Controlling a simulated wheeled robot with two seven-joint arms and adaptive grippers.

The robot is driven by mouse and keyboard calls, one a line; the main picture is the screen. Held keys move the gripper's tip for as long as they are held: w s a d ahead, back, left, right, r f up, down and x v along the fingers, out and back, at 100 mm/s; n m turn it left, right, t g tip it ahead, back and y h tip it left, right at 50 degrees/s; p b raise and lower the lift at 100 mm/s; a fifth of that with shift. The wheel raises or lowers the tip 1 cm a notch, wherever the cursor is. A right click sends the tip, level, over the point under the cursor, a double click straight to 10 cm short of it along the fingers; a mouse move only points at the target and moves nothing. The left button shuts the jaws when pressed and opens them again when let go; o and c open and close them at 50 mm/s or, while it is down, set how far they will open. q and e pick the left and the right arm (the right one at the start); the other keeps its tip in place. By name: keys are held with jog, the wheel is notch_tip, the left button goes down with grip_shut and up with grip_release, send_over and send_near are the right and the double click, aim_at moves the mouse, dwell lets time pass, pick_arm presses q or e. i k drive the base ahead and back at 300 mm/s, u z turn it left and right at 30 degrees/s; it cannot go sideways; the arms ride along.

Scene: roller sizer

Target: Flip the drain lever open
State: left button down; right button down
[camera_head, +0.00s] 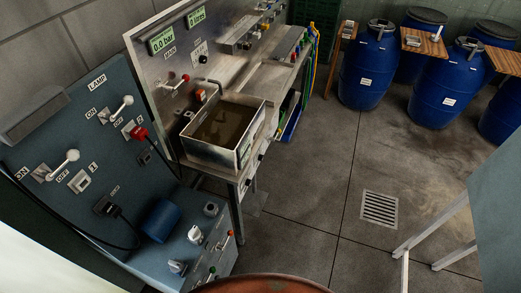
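No label that I can read marks a drain lever. A red-knobbed lever (176,86) sits on the steel panel below the gauges, beside the word MAIN. A steel basin (246,158) with brown liquid stands below it. I cannot tell which of these, if any, is the drain lever. Neither of my grippers is in view.
The console carries white-knobbed switches (66,160) and a black cable. Blue barrels (369,70) stand at the back right. A floor grate (379,208) lies in open concrete floor. A rusty round rim (262,285) is at the bottom edge, and a pale metal frame (435,228) at right.

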aim_at(278, 131)
jog(key=u, duration=0.4)
jog(key=k, duration=0.95)
jog(key=z, duration=0.15)
jog(key=i, duration=0.6)
jog(key=z, duration=1.25)
jog(key=i, duration=1.9)
jog(key=u, duration=0.35)
